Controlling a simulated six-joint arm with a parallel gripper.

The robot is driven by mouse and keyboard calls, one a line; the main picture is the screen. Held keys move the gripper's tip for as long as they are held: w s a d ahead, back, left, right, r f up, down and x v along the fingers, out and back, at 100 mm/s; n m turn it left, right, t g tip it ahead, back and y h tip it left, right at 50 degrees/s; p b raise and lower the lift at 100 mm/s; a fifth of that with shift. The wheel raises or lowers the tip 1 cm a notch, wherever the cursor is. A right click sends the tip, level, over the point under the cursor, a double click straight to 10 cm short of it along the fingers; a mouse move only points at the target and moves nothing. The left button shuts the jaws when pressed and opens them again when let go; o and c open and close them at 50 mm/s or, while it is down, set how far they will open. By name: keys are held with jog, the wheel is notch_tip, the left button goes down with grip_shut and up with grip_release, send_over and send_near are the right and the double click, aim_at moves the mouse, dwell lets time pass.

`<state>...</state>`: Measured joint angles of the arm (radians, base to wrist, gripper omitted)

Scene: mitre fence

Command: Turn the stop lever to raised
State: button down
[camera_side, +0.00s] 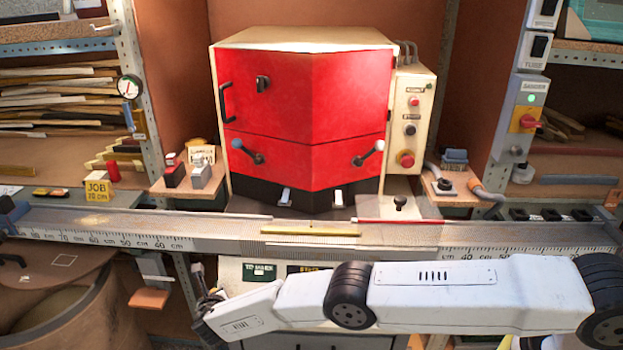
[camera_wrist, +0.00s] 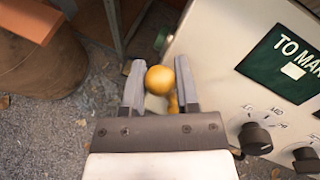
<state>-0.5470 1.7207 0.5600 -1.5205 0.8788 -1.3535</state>
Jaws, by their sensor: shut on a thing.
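A yellow ball knob (camera_wrist: 160,80) sits between the two fingers of my gripper (camera_wrist: 160,88) in the wrist view, beside the left edge of the cream cabinet. I take the knob to be the stop lever's end, but no label shows. In the side view my gripper (camera_side: 205,297) is low at the left of the cabinet front, and the knob cannot be made out there.
The cream cabinet (camera_wrist: 215,75) has a green "TO MAKE" panel (camera_wrist: 285,62) and dark dials (camera_wrist: 254,138) right of my gripper. A long scaled fence (camera_side: 130,238) runs above, carrying a wood strip (camera_side: 310,230). A brown drum (camera_wrist: 30,65) stands at the left.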

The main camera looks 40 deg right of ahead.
jog(key=c, duration=0.6)
grip_release()
jog(key=shift+c, duration=0.2)
jog(key=shift+s+a+r, duration=0.1)
jog(key=shift+s+a, duration=0.05)
jog(key=v, duration=0.7)
jog(key=shift+s, duration=0.15)
jog(key=shift+r, duration=0.1)
